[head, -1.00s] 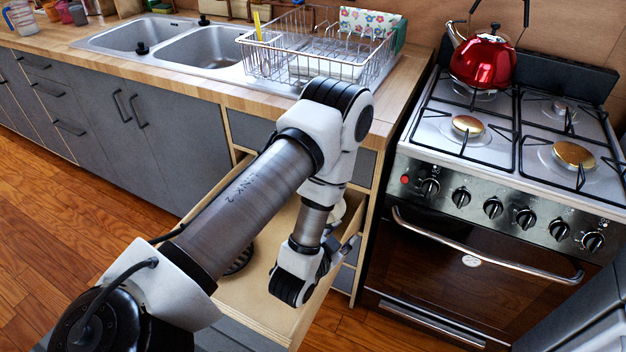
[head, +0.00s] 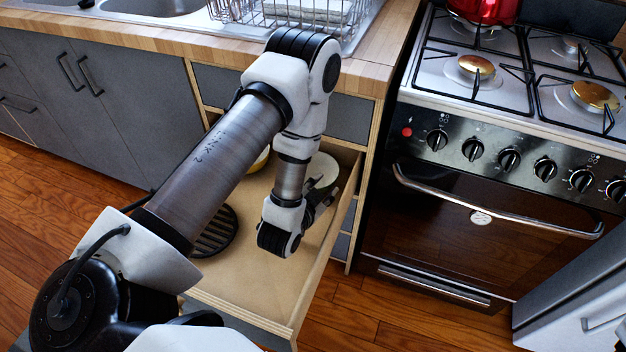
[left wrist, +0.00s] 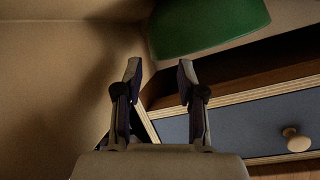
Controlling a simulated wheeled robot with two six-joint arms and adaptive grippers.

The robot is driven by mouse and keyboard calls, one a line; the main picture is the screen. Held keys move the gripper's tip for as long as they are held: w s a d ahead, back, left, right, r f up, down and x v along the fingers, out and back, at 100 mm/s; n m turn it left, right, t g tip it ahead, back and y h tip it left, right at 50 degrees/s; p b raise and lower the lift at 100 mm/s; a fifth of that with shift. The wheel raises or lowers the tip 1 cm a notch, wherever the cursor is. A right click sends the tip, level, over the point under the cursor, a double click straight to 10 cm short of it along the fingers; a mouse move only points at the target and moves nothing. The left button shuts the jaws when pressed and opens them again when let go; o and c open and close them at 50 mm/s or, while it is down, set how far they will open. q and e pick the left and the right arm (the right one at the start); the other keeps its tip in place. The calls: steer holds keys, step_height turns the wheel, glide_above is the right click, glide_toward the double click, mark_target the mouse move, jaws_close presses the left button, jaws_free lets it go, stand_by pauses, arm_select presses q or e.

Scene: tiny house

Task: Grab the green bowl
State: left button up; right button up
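The green bowl (left wrist: 208,25) shows at the top of the left wrist view, cut off by the frame edge. In the head view a pale round bowl with a greenish inside (head: 323,168) lies in the open drawer (head: 240,290), partly hidden by my left arm; it appears to be the same bowl. My left gripper (head: 322,202) is inside the drawer area, near the bowl. In the left wrist view its two fingers (left wrist: 159,72) are apart with nothing between them, and the bowl is beyond their tips. My right gripper is not in view.
A round black slatted item (head: 216,232) and a partly hidden yellow item (head: 261,158) lie in the drawer. The drawer's side wall is close to my gripper. The stove (head: 490,170) stands to the right, and the counter (head: 130,32) with sink and dish rack is behind.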

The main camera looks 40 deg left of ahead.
mark_target(336, 175)
arm_select(q)
steer(key=x, duration=0.5)
steer(key=shift+w+d+b, duration=0.15)
steer(key=shift+w+b, duration=0.2)
steer(key=shift+w, duration=0.05)
jaws_close()
steer(key=shift+s+r, duration=0.1)
